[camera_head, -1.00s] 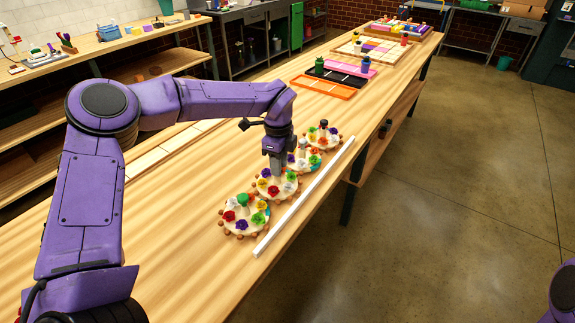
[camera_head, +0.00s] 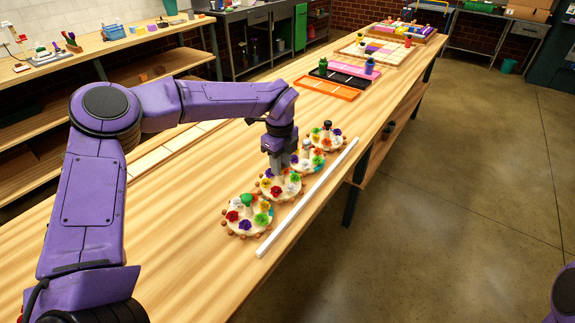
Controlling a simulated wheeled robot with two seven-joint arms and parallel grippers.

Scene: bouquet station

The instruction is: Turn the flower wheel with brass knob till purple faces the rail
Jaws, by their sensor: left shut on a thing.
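My left gripper (camera_head: 276,164) reaches down, shut, at the centre of the second flower wheel (camera_head: 281,184) from the front. The knob there is hidden between its fingers, so its brass colour cannot be seen. This wheel carries small coloured flowers. The white rail (camera_head: 310,195) runs along the right side of the wheels. My right gripper is not in view.
A wheel with a green knob (camera_head: 246,200) stands in front. Behind are wheels with a grey knob (camera_head: 307,145) and a dark knob (camera_head: 328,126), close together. Orange (camera_head: 325,88) and black trays lie farther back.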

